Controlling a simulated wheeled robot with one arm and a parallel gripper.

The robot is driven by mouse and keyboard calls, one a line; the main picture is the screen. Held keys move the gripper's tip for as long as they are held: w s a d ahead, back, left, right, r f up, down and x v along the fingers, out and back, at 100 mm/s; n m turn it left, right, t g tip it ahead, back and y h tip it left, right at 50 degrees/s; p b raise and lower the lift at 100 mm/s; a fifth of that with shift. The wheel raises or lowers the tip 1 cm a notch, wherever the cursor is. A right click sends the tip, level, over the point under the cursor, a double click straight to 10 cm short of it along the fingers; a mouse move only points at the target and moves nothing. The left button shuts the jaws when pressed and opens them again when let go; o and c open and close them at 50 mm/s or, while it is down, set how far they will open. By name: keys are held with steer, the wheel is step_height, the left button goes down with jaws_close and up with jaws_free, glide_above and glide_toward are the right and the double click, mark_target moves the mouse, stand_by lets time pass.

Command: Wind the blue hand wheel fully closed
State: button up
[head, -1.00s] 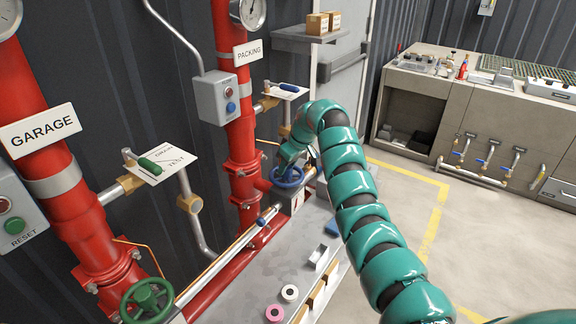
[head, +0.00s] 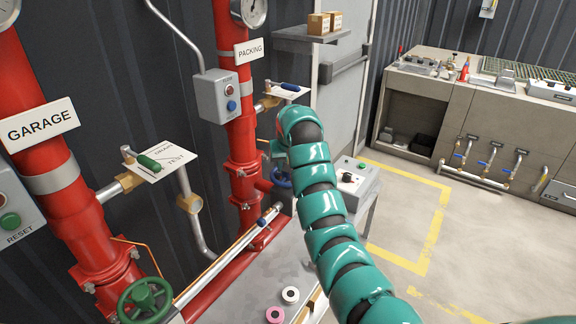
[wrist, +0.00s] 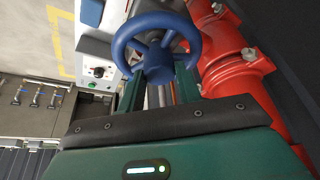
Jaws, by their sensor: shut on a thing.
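The blue hand wheel (wrist: 122,45) fills the top middle of the wrist view, with its rim, spokes and hub showing. In the head view the blue wheel (head: 281,181) is low on the red PACKING pipe, partly hidden by my arm. My gripper (wrist: 160,85) has its two teal fingers on either side of the wheel's near part and is shut on it. The exact contact is partly hidden by the fingers. In the head view the fingertips are hidden behind my teal arm.
A grey box with a black knob (head: 352,180) stands right of the wheel. Red pipes (wrist: 235,70) run close beside my gripper. A green hand wheel (head: 145,299) is at the lower left. A blue-handled lever (head: 290,87) is above. Floor on the right is open.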

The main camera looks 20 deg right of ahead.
steer(key=m, duration=0.2)
steer(key=m+h+b, duration=0.1)
steer(key=shift+w+a+m, duration=0.1)
steer(key=shift+a+m, duration=0.1)
steer(key=shift+m, duration=0.2)
steer(key=shift+m+g+h+b, duration=0.5)
steer(key=shift+m+h+b, duration=0.15)
steer(key=shift+m, duration=0.45)
steer(key=shift+d+m, duration=0.1)
steer(key=shift+m, duration=0.6)
steer(key=o, duration=1.1)
steer(key=shift+c, duration=0.2)
